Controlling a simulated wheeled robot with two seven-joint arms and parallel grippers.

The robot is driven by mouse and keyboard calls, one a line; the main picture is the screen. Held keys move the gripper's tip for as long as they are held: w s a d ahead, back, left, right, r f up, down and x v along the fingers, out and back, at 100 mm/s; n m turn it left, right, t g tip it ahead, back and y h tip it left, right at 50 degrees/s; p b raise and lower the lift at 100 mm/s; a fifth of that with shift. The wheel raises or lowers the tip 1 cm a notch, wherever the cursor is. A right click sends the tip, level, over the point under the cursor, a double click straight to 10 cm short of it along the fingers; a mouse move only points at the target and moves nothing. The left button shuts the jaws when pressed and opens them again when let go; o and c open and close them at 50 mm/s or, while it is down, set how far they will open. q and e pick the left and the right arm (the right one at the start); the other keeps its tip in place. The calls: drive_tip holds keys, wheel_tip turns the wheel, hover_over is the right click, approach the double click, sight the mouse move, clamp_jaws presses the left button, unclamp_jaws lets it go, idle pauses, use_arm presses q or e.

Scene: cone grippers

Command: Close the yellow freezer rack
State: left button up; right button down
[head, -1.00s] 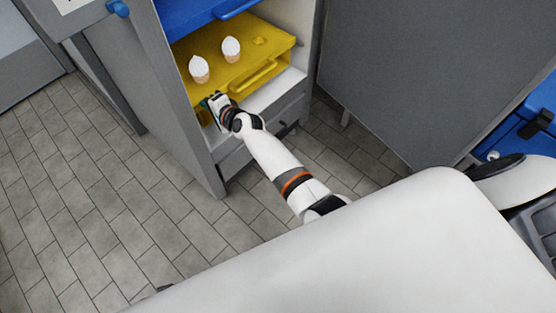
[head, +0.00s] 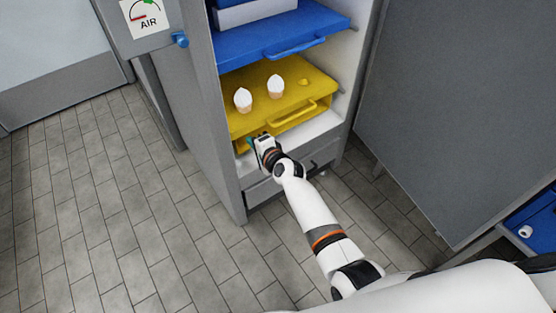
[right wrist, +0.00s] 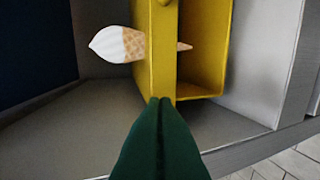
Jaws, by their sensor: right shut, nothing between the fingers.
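The yellow rack (head: 262,75) is in the open freezer (head: 228,160), below a blue rack, and holds two cones with white tops, the left cone (head: 243,102) and the right cone (head: 276,87). Its front handle (head: 298,116) shows at the right. My right gripper (head: 251,143) is shut and empty at the rack's front left corner, left of the handle. In the right wrist view its dark green fingertips (right wrist: 161,100) meet the edge of the yellow rack (right wrist: 158,60) or are very close; contact is unclear. One cone (right wrist: 120,45) shows through the rack there. My left gripper is not in view.
The blue rack (head: 290,40) is above, with a grey-white box on it. The freezer door (head: 430,110) stands wide open at right. Drawers are below the rack. Tiled floor (head: 110,210) is free at left. A blue thing (head: 530,215) is at the right edge.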

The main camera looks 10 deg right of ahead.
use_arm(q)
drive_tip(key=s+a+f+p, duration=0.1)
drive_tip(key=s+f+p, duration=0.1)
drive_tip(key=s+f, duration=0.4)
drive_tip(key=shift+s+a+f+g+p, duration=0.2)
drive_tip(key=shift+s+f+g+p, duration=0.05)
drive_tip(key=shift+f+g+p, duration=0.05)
use_arm(e)
drive_tip(key=v, duration=0.8)
drive_tip(key=shift+s, duration=0.35)
